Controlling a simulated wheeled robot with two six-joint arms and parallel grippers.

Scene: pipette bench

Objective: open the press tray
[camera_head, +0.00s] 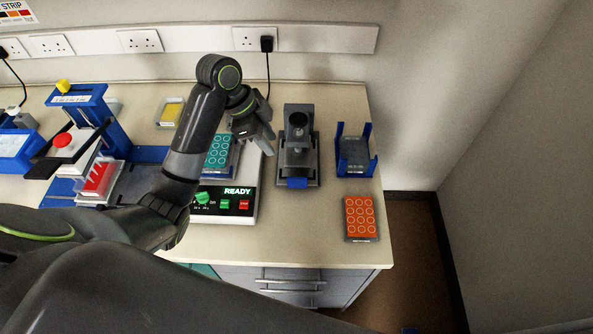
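A grey press (299,138) stands on the bench right of centre, with a dark upper part over a grey base. The tray looks flush with the base. My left gripper (266,146) hangs to the left of the press, above the back of the white instrument, apart from the blue tab. Its fingers are small and seen at an angle, so I cannot tell whether they are apart. My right gripper is not in view.
A white instrument (250,205) marked READY holds a teal well plate (219,150). A blue rack (372,167) and an orange well plate (361,218) stand right of the press, near the bench edge. A blue-framed stand (117,132) is at the left. Bench before the press is clear.

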